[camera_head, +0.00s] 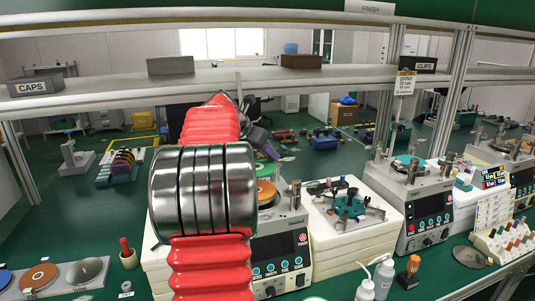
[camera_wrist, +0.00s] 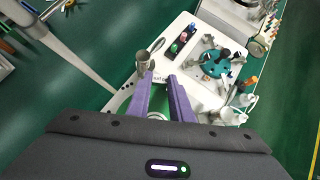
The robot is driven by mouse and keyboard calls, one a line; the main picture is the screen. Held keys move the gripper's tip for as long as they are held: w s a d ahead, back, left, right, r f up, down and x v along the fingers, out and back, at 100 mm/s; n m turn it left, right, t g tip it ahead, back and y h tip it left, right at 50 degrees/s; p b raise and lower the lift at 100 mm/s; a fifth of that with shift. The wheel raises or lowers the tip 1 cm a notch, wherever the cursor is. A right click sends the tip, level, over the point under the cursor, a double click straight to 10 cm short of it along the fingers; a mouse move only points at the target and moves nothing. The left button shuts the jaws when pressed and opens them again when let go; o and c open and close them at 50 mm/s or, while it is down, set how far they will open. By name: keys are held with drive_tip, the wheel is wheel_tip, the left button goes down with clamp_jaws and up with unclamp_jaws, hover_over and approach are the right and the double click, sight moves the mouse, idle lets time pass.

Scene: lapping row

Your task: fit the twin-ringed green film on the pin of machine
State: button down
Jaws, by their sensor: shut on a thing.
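My gripper (camera_wrist: 160,82) shows in the wrist view with two purple fingers. Between them, low near the palm, is a green thing (camera_wrist: 157,117), taken to be the green film; its two rings cannot be made out. In the head view a green edge (camera_head: 266,168) shows beside my arm, above a machine (camera_head: 283,262) with a control panel and an orange-brown disc (camera_head: 268,193) on top. My red arm hides the left part of that machine. I cannot tell which upright part there is the pin. The held thing appears above the machine, apart from its top.
Right of the machine, a white stand bears a teal disc (camera_head: 350,205) with clamps. Another machine (camera_head: 425,205) stands further right. White bottles (camera_head: 384,276) stand in front. A tray (camera_head: 52,277) with discs lies at left. A shelf (camera_head: 120,88) crosses above.

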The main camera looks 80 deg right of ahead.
hover_over(268, 183)
drive_tip(key=shift+f, duration=2.9)
drive_tip(key=shift+f, duration=1)
drive_tip(key=c, duration=1.5)
unclamp_jaws()
drive_tip(key=v, duration=1.3)
drive_tip(key=shift+w+a+r, duration=0.15)
drive_tip(key=shift+a+r, duration=0.05)
drive_tip(key=shift+r, duration=0.05)
